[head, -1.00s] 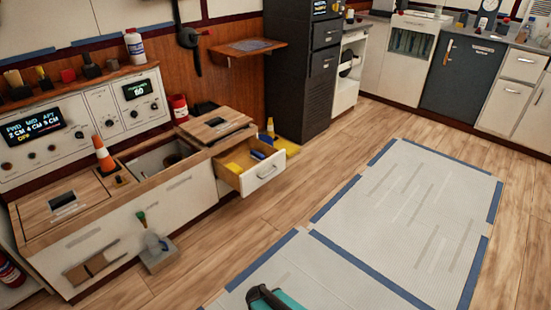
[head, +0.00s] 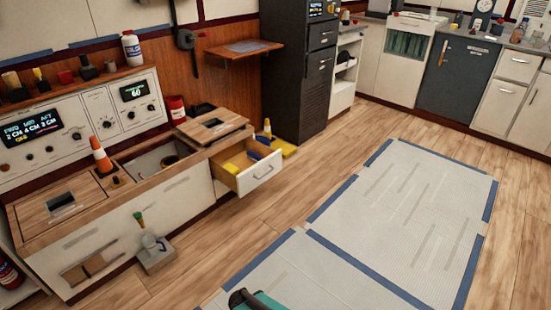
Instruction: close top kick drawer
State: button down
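A white-fronted drawer (head: 258,174) stands pulled out at the right end of the low wooden cabinet (head: 120,235), left of the picture's middle. Its front has a light bar handle. Yellow and blue items lie inside it. I cannot tell whether this is the top kick drawer. A dark and teal part at the bottom edge seems to be mine. My gripper is not in view.
Taped white mats (head: 400,205) cover the floor on the right. Bare wood floor lies before the drawer. A grey block (head: 156,255) stands against the cabinet front. A dark tall cabinet (head: 300,75) stands behind the drawer.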

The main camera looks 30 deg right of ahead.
aim_at(253, 174)
jog(key=z, duration=0.05)
jog(key=i, duration=1)
jog(key=u, duration=0.05)
